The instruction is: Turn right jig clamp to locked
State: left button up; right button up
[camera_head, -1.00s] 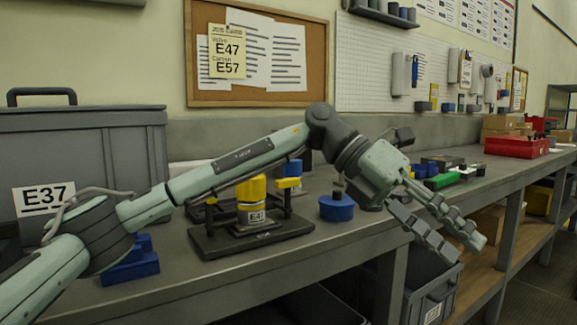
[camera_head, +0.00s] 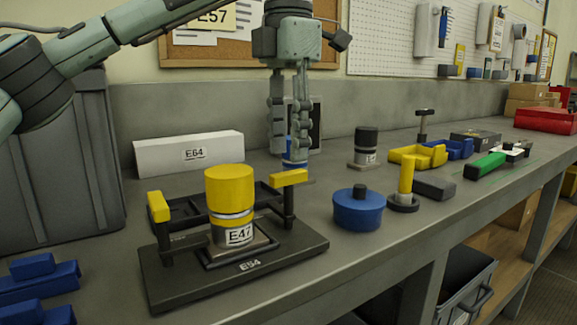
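A black jig plate labelled E54 (camera_head: 170,287) lies on the bench. In its middle stands a part with a yellow top and metal body labelled E47 (camera_head: 230,200). The right jig clamp (camera_head: 288,178) has a yellow handle on a black post at the plate's right side. The left clamp (camera_head: 158,207) is a similar yellow handle with a dark arm. My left gripper (camera_head: 288,152) points down above and behind the right clamp, its fingers apart with a narrow gap and nothing seen between them. It appears not to touch the handle. My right gripper is out of view.
A blue round knob piece (camera_head: 358,209) and a yellow post on a dark ring (camera_head: 405,185) stand right of the jig. Behind are a white E64 box (camera_head: 189,153) and a blue-topped item (camera_head: 296,153) partly hidden by my gripper. Blue blocks (camera_head: 38,280) lie at left.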

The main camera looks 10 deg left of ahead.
aim_at(289, 172)
pick_arm(q)
jog(key=shift+w+f, duration=0.1)
jog(key=shift+f, duration=1.8)
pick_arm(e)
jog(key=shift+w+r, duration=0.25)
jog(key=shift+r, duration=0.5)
pick_arm(q)
grip_shut()
